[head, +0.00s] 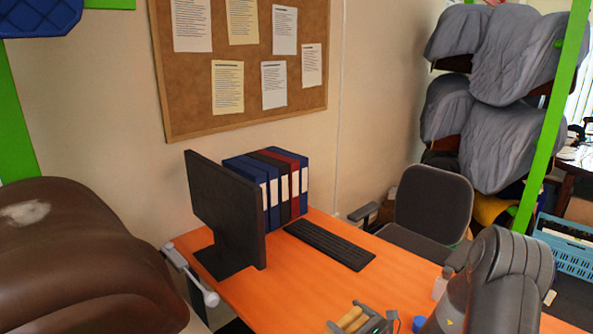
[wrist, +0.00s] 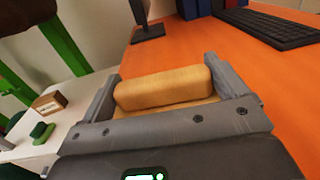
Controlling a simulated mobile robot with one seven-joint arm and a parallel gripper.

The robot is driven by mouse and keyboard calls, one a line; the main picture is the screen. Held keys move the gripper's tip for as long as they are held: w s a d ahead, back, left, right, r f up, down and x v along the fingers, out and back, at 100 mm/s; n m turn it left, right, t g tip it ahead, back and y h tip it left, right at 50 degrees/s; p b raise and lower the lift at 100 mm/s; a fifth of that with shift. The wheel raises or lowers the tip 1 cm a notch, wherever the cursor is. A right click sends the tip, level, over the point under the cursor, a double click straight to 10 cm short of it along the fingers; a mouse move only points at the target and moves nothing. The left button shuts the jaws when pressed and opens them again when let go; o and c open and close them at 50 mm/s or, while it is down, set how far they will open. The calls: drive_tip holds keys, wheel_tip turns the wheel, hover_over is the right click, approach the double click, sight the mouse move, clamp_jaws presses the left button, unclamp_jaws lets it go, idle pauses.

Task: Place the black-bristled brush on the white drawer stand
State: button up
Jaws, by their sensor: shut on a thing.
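My gripper (wrist: 180,98) is shut on a tan wooden brush (wrist: 162,86), which lies between its two grey fingers in the wrist view. Only the rounded wooden body shows; no bristles are visible, so I cannot tell their colour. In the head view my gripper (head: 362,321) and the brush (head: 351,319) are at the bottom edge, over the front of the orange desk. A white surface (wrist: 72,118) at the left of the wrist view may be the top of the white drawer stand; no drawers show.
On the white surface are a green item (wrist: 42,132) and a small brown box (wrist: 49,103). The orange desk (head: 320,275) bears a monitor (head: 225,210), keyboard (head: 329,244) and binders (head: 270,185). A brown saddle (head: 85,260) is at left, an office chair (head: 430,210) behind.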

sight(349, 328)
drive_tip(key=f+m+h, duration=0.1)
drive_tip(key=f+t+h, duration=0.1)
drive_tip(key=f+m+t+h, duration=0.1)
drive_tip(key=f, duration=0.1)
drive_tip(key=shift+s+d+m, duration=0.2)
drive_tip(key=shift+s+m, duration=0.1)
wheel_tip(349, 328, up, 13)
drive_tip(key=w+m+t+h, duration=0.1)
drive_tip(key=w+m+h, duration=0.1)
drive_tip(key=h, duration=0.1)
drive_tip(key=shift+w+t+h, duration=0.3)
drive_tip(key=shift+a+f, duration=0.1)
drive_tip(key=shift+f, duration=0.05)
